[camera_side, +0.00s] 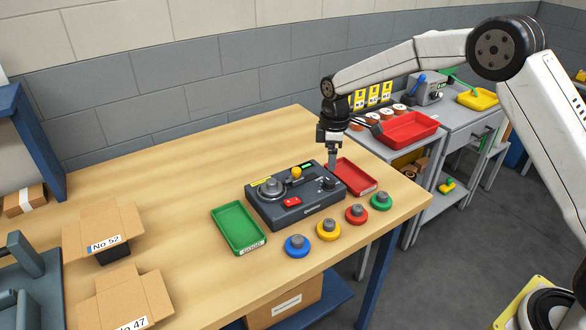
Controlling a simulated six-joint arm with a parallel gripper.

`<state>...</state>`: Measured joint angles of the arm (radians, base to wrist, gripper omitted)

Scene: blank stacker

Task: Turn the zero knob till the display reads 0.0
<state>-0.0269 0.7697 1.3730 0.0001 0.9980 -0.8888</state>
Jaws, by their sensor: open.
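A dark grey instrument box (305,208) sits on the wooden table. A small green-lit display (307,167) is at its back right; its digits are too small to read. A black knob (327,184), which looks like the zero knob, is on the right of its top. My gripper (332,166) points down just above this knob, open and holding nothing I can see. I cannot tell whether its fingertips touch the knob or surround it. The box also carries a round metal platform (271,186), a yellow knob (296,173) and a red button (291,201).
A green tray (240,229) stands left of the box, and a red tray (352,176) is close on its right. Several coloured discs with grey knobs, such as the yellow one (328,231), line the front. Open cardboard boxes (104,230) are at left. The table's back left is clear.

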